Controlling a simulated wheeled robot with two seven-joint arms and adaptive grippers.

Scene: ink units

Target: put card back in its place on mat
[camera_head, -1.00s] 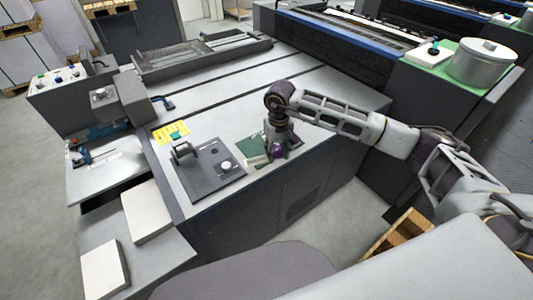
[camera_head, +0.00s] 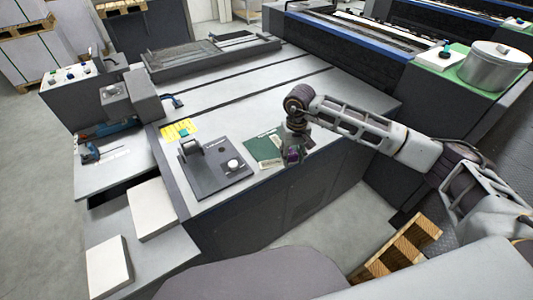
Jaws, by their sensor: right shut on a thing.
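My right gripper (camera_head: 294,152) reaches down over the right part of the near table top. It is shut on a small purple thing (camera_head: 292,155), mostly covered by the fingers; I cannot tell whether this is the card. A flat green mat (camera_head: 261,148) with pale lettering along its far edge lies just left of the gripper. The gripper hides what lies at its right side. My left gripper is out of view.
A yellow sheet (camera_head: 180,130) lies behind the dark mat. White stacks (camera_head: 151,209) stand on a lower shelf at left. The grey table top (camera_head: 260,102) behind the mats is clear. A metal pot (camera_head: 496,66) stands at the far right.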

